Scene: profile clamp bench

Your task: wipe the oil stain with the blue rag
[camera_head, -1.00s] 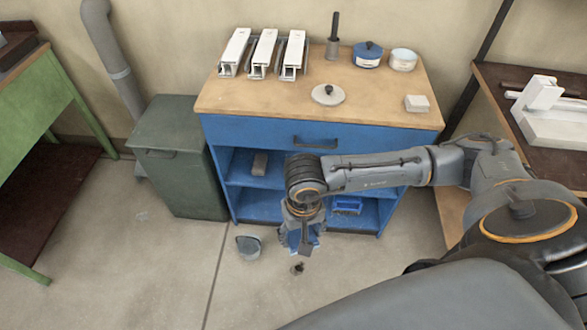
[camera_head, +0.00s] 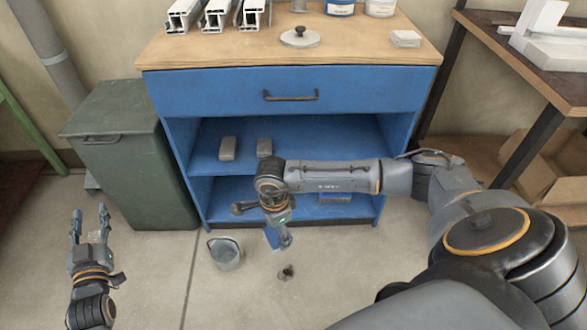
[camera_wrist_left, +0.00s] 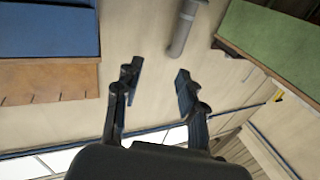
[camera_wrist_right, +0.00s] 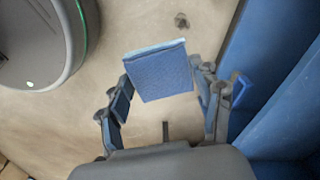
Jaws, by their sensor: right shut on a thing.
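The blue rag (camera_wrist_right: 160,72) is a folded square between the fingers of my right gripper (camera_wrist_right: 165,92) in the right wrist view. In the head view my right gripper (camera_head: 280,236) points down in front of the blue cabinet, with a bit of the blue rag (camera_head: 271,238) showing, partly hidden by the gripper. The oil stain (camera_head: 287,272) is a small dark patch on the floor, just below the gripper in the picture. The stain (camera_wrist_right: 181,20) shows beyond the rag in the right wrist view, apart from it. My left gripper (camera_head: 89,222) is open and empty at the lower left.
A grey bucket (camera_head: 226,253) stands on the floor left of the stain. The blue cabinet (camera_head: 175,92) and a dark green bin (camera_head: 150,180) stand behind. A cardboard box (camera_head: 560,190) is under the right-hand table.

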